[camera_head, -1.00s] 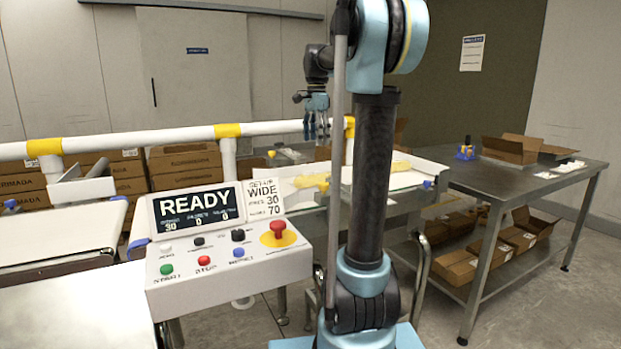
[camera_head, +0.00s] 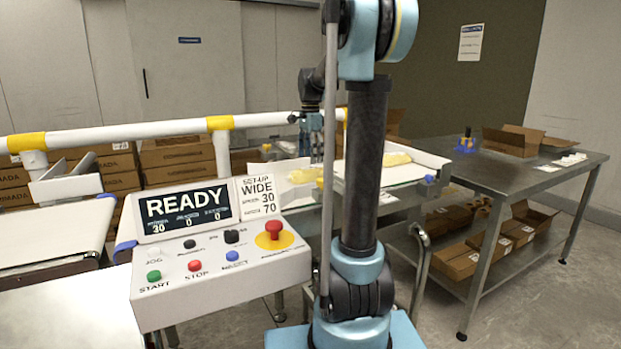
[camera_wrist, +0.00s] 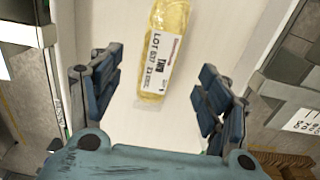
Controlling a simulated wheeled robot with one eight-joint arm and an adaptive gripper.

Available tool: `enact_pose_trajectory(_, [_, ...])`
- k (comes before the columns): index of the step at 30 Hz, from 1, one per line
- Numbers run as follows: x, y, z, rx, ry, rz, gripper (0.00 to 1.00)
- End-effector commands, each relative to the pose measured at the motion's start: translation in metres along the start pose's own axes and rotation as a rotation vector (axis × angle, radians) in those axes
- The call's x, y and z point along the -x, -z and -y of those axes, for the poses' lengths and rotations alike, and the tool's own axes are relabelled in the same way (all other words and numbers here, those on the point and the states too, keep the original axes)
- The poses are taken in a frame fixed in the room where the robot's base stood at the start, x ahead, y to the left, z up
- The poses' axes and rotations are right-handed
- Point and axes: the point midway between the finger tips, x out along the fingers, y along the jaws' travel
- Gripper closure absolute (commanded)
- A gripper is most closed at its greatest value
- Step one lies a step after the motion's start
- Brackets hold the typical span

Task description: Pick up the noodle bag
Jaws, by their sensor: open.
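The noodle bag (camera_wrist: 163,50) is a yellow, clear-wrapped pack with a white "LOT" label, lying on a white belt (camera_wrist: 205,40) in the wrist view. Its near end lies ahead of and between the blue fingers of my gripper (camera_wrist: 160,97), which are spread wide and touch nothing. In the head view my gripper (camera_head: 316,135) hangs above the belt, its fingers pointing down.
A control panel (camera_head: 215,265) reading READY stands in front at left. A white guard rail (camera_head: 130,133) runs behind it. A steel table (camera_head: 530,172) with open cartons (camera_head: 515,140) stands at right. Side rails (camera_wrist: 62,60) border the belt.

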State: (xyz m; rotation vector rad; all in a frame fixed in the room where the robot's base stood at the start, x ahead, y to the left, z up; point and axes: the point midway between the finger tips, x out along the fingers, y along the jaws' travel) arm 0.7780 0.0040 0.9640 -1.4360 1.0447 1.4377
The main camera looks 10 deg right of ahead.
Motion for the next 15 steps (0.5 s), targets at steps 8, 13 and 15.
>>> enact_pose_trajectory(8, [-0.023, 0.000, 0.000, 0.000, 0.000, 0.000, 0.30])
enact_pose_trajectory(13, [-0.038, 0.002, 0.001, 0.000, 0.000, 0.000, 0.30])
enact_pose_trajectory(15, [-0.048, 0.004, 0.002, -0.001, 0.000, 0.000, 0.30])
